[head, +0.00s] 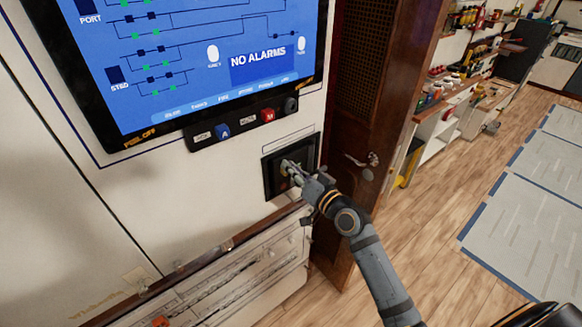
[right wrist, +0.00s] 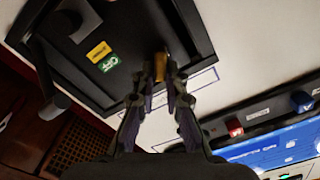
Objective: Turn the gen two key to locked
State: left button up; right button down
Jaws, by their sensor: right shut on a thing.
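The black switch panel (head: 270,180) is set in the white cabinet front below the screen, and it fills the upper left of the right wrist view (right wrist: 120,85). My right gripper (head: 290,168) reaches it from the lower right. In the right wrist view, the fingers (right wrist: 161,75) are closed around a small brass-coloured key (right wrist: 161,64) near the panel's edge. The fingers hide part of the key, and I cannot read which position it points to. A grey rotary handle (right wrist: 74,20) sits on the panel beside a yellow label (right wrist: 98,52) and a green label (right wrist: 108,63). My left gripper is out of view.
Above the panel are a blue button (head: 222,131), a red button (head: 267,115) and a screen (head: 200,55) reading "NO ALARMS". A breaker row panel (head: 225,280) lies below. A brown wooden door (head: 362,90) stands close at the right. Open wooden floor (head: 445,205) lies beyond.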

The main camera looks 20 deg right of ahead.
jog(key=m+p, duration=0.1)
jog(key=m, duration=0.6)
jog(key=f+m+p, duration=0.1)
jog(key=m, duration=0.3)
jog(key=shift+d+p, duration=0.25)
jog(key=shift+p, duration=0.1)
jog(key=shift+f, duration=0.1)
jog(key=c, duration=1.4)
grip_release()
jog(key=shift+w, duration=0.1)
jog(key=v, duration=0.7)
jog(key=shift+s, duration=0.25)
